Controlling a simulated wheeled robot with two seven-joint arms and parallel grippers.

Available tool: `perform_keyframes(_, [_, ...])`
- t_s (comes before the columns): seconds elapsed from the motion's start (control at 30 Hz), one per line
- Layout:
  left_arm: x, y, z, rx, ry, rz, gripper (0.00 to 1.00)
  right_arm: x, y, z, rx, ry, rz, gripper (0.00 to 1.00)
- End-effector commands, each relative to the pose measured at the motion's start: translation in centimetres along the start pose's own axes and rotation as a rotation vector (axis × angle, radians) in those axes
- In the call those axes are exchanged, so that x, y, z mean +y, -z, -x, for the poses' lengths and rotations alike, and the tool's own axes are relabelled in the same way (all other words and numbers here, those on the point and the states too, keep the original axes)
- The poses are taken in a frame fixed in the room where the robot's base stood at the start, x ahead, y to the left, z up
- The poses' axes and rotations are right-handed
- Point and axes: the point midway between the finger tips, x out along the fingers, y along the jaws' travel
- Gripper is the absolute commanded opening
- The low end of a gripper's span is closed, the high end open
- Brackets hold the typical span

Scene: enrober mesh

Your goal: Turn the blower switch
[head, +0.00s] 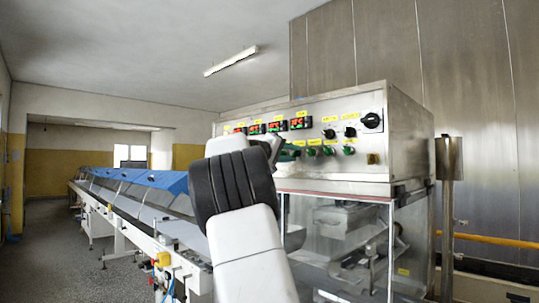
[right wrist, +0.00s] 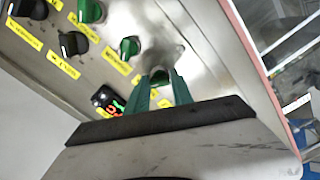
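The control panel (head: 345,125) is a steel box with red displays, yellow labels and a row of green knobs. The labels are too small to read, so I cannot tell which knob is the blower switch. My right gripper (head: 288,152) is at the left end of the lower knob row, partly hidden by my own arm. In the right wrist view its two green fingers (right wrist: 161,88) are apart and point at the panel. A green knob (right wrist: 160,75) shows between their tips, with no clear contact visible. My left gripper is not in view.
Other green knobs (right wrist: 130,47) and black knobs (right wrist: 73,44) sit close to the fingers. A clear-walled enclosure (head: 340,240) is below the panel. A long conveyor with blue covers (head: 160,180) runs off to the left. A steel post (head: 447,200) stands at right.

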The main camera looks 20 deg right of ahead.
Motion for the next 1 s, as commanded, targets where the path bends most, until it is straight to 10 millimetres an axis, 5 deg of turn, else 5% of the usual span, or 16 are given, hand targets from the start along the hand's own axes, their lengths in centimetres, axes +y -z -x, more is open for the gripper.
perform_keyframes(0.13, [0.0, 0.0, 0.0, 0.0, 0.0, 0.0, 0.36, -0.01, -0.01, 0.01, 0.0, 0.0, 0.0, 0.0])
perform_keyframes(0.57, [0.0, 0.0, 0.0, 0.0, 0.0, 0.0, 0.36, -0.03, -0.02, 0.0, 0.0, 0.001, 0.073, 0.0])
perform_keyframes(1.0, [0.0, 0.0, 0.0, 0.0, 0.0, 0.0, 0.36, 0.04, -0.06, -0.02, -0.001, 0.001, 0.431, 0.0])
